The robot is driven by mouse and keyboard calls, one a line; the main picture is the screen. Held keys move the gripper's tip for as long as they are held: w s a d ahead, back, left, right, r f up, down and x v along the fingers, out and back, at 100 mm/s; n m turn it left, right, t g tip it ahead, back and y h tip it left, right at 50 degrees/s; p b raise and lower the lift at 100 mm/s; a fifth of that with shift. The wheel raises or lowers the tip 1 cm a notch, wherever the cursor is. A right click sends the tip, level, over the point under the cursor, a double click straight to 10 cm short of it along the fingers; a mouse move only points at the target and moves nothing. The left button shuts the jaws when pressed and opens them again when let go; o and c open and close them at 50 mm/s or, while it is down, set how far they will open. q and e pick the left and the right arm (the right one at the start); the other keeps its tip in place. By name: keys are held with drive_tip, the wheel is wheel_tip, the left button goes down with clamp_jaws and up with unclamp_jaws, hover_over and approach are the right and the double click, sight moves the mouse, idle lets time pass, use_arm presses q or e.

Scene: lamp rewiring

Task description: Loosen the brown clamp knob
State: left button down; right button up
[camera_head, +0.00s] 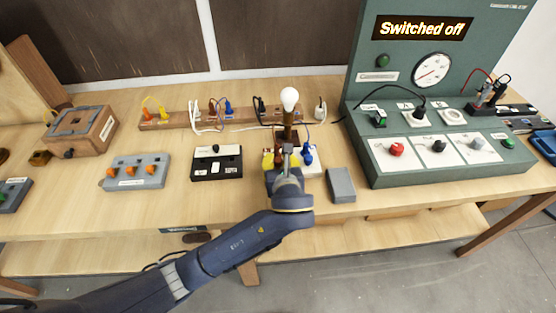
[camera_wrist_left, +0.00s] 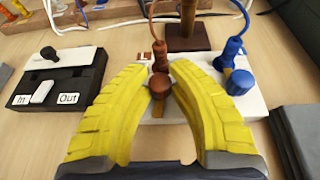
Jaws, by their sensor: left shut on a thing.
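The brown clamp knob (camera_wrist_left: 160,86) sits on a white terminal block (camera_wrist_left: 252,104) in the left wrist view, with a brown plug and wire (camera_wrist_left: 159,52) right behind it. My left gripper (camera_wrist_left: 162,90) has its yellow fingers closed on the knob from both sides. In the head view the left gripper (camera_head: 283,160) is over the block and hides the brown knob. A blue clamp knob (camera_wrist_left: 240,82) with a blue plug (camera_wrist_left: 231,50) stands to the right on the same block. My right gripper is not in view.
A black In/Out switch box (camera_head: 216,162) stands left of the block, and a grey box (camera_head: 341,185) lies close on its right. The lamp with its bulb (camera_head: 289,98) rises behind. A green panel (camera_head: 440,140) reading "Switched off" stands at right. Table front is clear.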

use_arm(q)
drive_tip(key=shift+n+y, duration=1)
drive_tip(key=shift+y, duration=0.2)
drive_tip(key=c, duration=1.2)
unclamp_jaws()
drive_tip(key=shift+v, duration=3.7)
drive_tip(key=shift+w+r, duration=0.15)
